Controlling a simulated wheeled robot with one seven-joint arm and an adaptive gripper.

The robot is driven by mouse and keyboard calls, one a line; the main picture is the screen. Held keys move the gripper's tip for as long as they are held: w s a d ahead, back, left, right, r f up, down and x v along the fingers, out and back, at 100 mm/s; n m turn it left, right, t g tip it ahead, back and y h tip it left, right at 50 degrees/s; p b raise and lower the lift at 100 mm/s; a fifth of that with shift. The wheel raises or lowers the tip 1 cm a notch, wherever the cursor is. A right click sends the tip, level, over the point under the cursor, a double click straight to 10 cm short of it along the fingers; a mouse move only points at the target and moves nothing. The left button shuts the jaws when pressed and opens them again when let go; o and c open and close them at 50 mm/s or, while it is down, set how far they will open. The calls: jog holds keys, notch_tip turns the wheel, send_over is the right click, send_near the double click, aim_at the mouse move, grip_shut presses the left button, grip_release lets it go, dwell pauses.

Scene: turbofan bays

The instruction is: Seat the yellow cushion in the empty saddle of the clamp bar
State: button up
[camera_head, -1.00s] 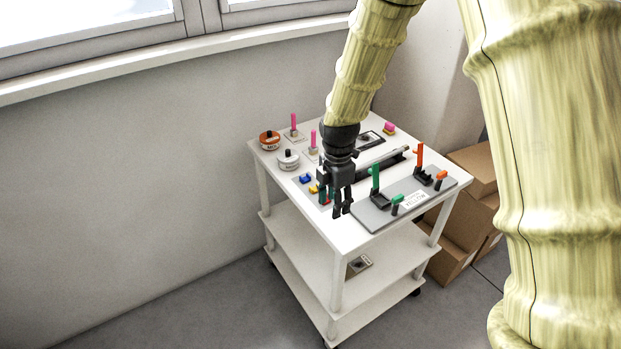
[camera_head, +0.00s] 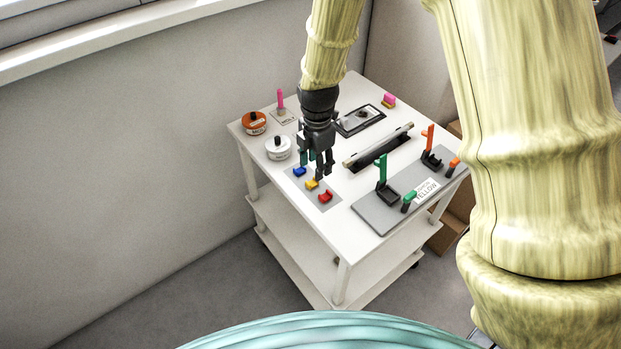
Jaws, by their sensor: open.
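The yellow cushion (camera_head: 312,184) is a small block on a grey mat (camera_head: 325,206), between a blue cushion (camera_head: 299,172) and a red cushion (camera_head: 326,197). My gripper (camera_head: 324,176) points down, open and empty, close to the yellow cushion; I cannot tell its exact height or whether it touches. A grey plate (camera_head: 371,211) at the right front carries a green upright lever (camera_head: 382,170) and an orange one (camera_head: 430,137), with black saddle-like holders (camera_head: 388,196) at their feet. A label (camera_head: 426,190) on it reads "YELLOW". I cannot tell which saddle is empty.
An orange-topped tin (camera_head: 254,123) and a white tin (camera_head: 278,148) stand at left. A pink upright (camera_head: 280,99), a framed dark panel (camera_head: 360,119), a pink block (camera_head: 389,101) and a long bar over a dark slot (camera_head: 378,146) share the white trolley top (camera_head: 330,232).

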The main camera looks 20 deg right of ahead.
aim_at(316, 183)
jog(key=shift+s+f, duration=0.2)
jog(key=shift+s, duration=0.35)
jog(key=w+f, duration=0.3)
jog(key=shift+p, duration=0.35)
jog(key=shift+d+f, duration=0.1)
jog(key=shift+f, duration=0.1)
jog(key=shift+s+d+f+p, duration=0.1)
jog(key=shift+s+f+p, duration=0.2)
jog(key=shift+s+p, duration=0.3)
jog(key=shift+f, duration=0.35)
jog(key=shift+w+f+p, duration=0.25)
jog(key=shift+w+f, duration=0.05)
jog(key=shift+f, duration=0.35)
jog(key=shift+w+f+p, duration=0.2)
jog(key=shift+w+f, duration=0.05)
jog(key=shift+f, duration=0.35)
jog(key=shift+s+r, duration=0.2)
jog(key=shift+s, duration=0.1)
jog(key=shift+w+f, duration=0.15)
jog(key=c, duration=0.8)
jog(key=shift+c, duration=0.5)
